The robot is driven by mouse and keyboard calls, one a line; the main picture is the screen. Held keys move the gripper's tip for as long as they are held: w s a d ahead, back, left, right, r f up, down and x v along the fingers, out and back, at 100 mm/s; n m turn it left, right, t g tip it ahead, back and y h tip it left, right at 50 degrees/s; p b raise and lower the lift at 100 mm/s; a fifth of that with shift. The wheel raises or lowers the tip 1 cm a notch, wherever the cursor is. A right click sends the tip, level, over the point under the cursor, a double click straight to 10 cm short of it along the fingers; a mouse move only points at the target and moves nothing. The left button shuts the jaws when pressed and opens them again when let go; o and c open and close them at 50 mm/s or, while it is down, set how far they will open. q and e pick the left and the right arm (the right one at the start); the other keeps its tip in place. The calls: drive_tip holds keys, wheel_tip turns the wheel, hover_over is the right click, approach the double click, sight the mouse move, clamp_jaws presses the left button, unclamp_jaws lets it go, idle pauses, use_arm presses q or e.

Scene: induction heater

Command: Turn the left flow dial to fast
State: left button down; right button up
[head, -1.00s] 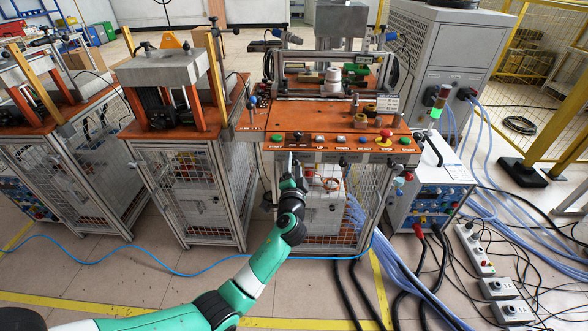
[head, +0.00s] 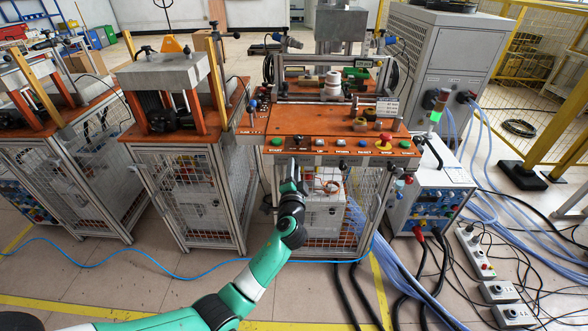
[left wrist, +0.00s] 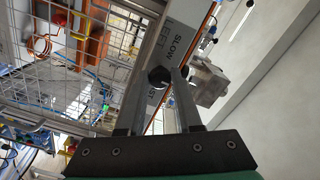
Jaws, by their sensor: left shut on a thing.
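The left flow dial (left wrist: 158,77) is a small dark round knob in the left wrist view, on a pale strip with printed labels. "SLOW" and "LEFT" read on one side of the knob, and the end of a word, "ST", shows on the other. My left gripper (left wrist: 162,70) has its two fingers on either side of the knob and is shut on it. In the head view my left gripper (head: 292,168) reaches up to the front edge of the orange-topped machine (head: 290,118), below the button row. The dial is too small to make out there. My right gripper is not in view.
A row of buttons with a red emergency stop (head: 383,141) lies just above my gripper. A wire-mesh door (head: 325,215) is below. A power supply (head: 430,195) with cables stands to the right, and another orange-topped bench (head: 180,135) to the left.

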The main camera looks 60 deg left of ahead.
use_arm(q)
drive_tip(key=m+p, duration=0.5)
drive_tip(key=m, duration=0.6)
drive_tip(key=shift+m, duration=0.3)
idle(0.3)
drive_tip(key=c, duration=0.6)
unclamp_jaws()
